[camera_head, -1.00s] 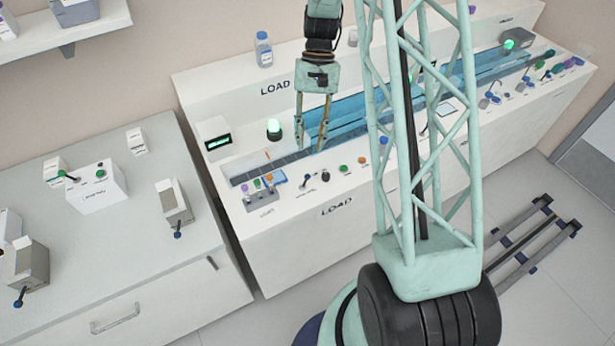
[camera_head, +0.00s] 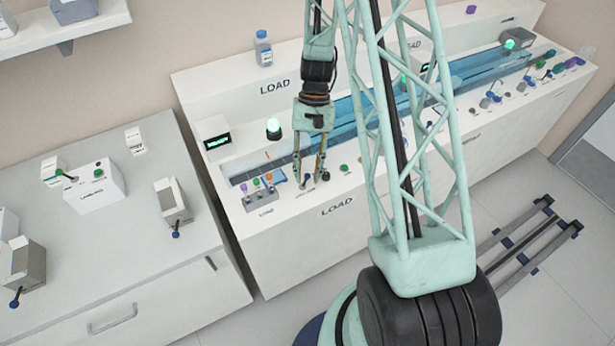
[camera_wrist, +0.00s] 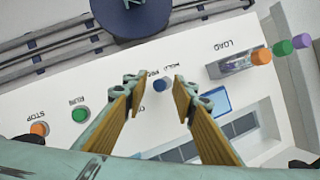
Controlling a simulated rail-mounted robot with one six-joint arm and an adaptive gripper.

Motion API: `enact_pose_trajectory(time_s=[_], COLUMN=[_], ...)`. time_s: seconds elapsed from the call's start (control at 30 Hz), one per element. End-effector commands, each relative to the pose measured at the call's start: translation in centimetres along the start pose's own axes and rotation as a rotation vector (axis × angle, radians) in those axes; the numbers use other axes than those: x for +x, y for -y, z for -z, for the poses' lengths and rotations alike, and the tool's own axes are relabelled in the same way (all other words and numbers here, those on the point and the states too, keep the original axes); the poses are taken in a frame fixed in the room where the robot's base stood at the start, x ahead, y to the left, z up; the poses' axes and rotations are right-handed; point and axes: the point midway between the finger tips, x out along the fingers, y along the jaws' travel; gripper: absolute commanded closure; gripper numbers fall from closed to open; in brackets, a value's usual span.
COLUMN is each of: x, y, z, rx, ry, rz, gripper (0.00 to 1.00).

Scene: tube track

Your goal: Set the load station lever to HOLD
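The load station lever is a small lever with a dark blue knob (camera_wrist: 160,85) on the white panel. In the wrist view it shows between my two fingertips, beside a label whose text is upside down and only partly readable. My gripper (camera_head: 309,181) is open, with its fingers spread on either side of the lever; it also shows in the wrist view (camera_wrist: 155,80). I cannot tell whether the fingertips reach down to the knob's height, and no contact shows. In the head view the fingers largely hide the lever, so its position is hard to read.
Beside the lever are a green button (camera_wrist: 80,115) and an orange button (camera_wrist: 39,128). On the other side, a tray holds several colored-cap tubes (camera_head: 257,186). A blue transparent cover (camera_head: 345,118) and a green lamp (camera_head: 273,126) stand behind.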

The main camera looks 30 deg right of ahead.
Motion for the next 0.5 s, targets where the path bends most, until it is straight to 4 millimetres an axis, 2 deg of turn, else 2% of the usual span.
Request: enact_pose_trajectory(time_s=[0.2,0.5], x=[1.02,1.12], y=[-0.02,-0.02], z=[-0.01,-0.01], rx=[-0.001,-0.001], ry=[0.000,0.000], rz=[0.000,0.000], gripper=[0.75,0.75])
